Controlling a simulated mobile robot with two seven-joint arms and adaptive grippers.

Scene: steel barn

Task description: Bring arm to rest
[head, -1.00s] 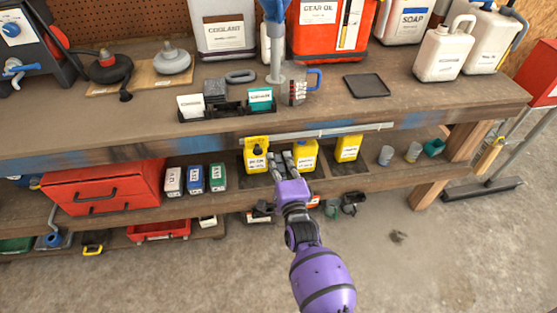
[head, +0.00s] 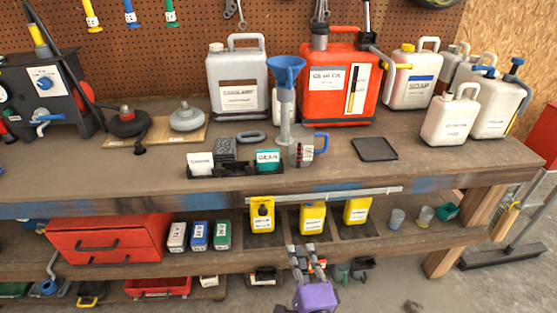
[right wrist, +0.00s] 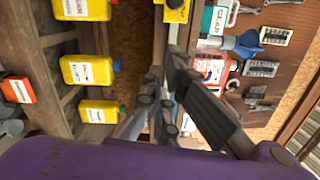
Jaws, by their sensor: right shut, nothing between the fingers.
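My right gripper (head: 307,254), with a purple wrist, is in front of the lower shelf, below the middle yellow bottle. Its grey fingers are shut with nothing between them, and they stand apart from the bottles. In the right wrist view the gripper (right wrist: 160,82) points past the shelf, with yellow bottles (right wrist: 88,70) to its left. My left gripper is not in view.
The workbench (head: 100,175) carries a grey coolant can (head: 236,85), a red gear oil can (head: 333,90), a blue funnel (head: 287,72) and white jugs (head: 450,118). The lower shelf holds yellow bottles (head: 312,218) and a red drawer box (head: 110,240). Open floor lies at lower right.

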